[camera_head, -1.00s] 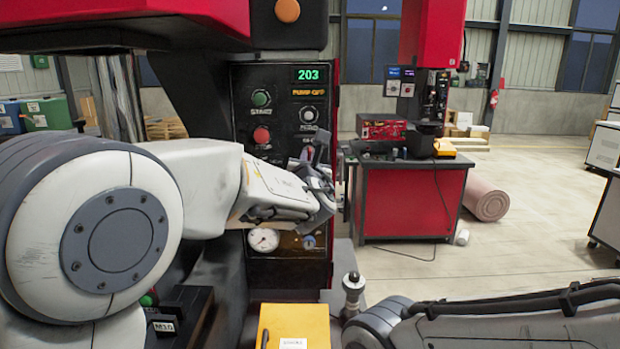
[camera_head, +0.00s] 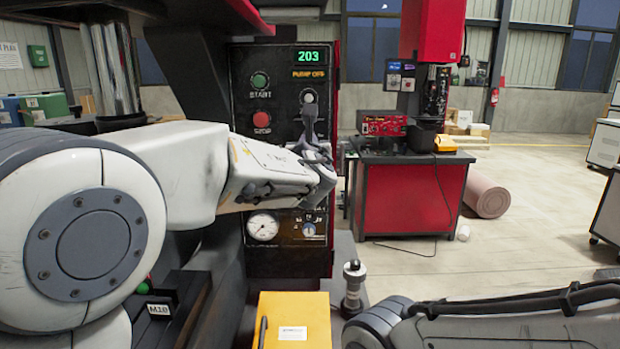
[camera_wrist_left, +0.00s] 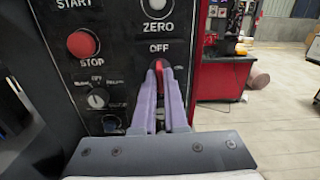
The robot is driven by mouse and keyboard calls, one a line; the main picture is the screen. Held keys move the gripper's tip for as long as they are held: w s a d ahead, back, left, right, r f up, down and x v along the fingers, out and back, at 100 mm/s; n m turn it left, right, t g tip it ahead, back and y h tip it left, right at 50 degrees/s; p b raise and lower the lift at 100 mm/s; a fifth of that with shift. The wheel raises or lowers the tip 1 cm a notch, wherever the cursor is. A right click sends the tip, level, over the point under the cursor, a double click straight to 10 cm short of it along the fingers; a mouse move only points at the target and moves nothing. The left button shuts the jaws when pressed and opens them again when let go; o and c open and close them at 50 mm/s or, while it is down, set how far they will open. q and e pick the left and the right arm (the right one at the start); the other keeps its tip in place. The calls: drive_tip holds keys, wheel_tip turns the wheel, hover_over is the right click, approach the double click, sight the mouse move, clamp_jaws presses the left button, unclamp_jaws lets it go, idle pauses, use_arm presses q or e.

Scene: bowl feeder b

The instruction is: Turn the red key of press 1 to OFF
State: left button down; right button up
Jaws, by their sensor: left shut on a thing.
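The red key (camera_wrist_left: 159,66) is on the black control panel (camera_wrist_left: 118,15) of the press, just below the word OFF, and looks roughly upright. My left gripper (camera_wrist_left: 160,74) is shut on it, with one purple finger on each side. In the head view my left gripper (camera_head: 312,128) reaches the right side of the panel (camera_head: 285,105) and hides the key. The display there reads 203, with PUMP OFF lit below it. My right gripper is out of view; only part of that arm shows at the lower right.
A red STOP button (camera_wrist_left: 83,44) and a selector knob (camera_wrist_left: 97,98) sit left of the key. A ZERO knob (camera_wrist_left: 157,4) is above it. A yellow box (camera_head: 292,312) and a small post (camera_head: 353,285) stand below the panel. A red bench (camera_head: 410,200) stands behind to the right.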

use_arm(q)
drive_tip(key=shift+n+b, duration=0.3)
drive_tip(key=shift+b, duration=0.2)
drive_tip(key=c, duration=0.9)
unclamp_jaws()
drive_tip(key=shift+s, duration=0.15)
drive_tip(key=s+b, duration=0.2)
drive_tip(key=s, duration=0.4)
drive_tip(key=shift+s, duration=0.4)
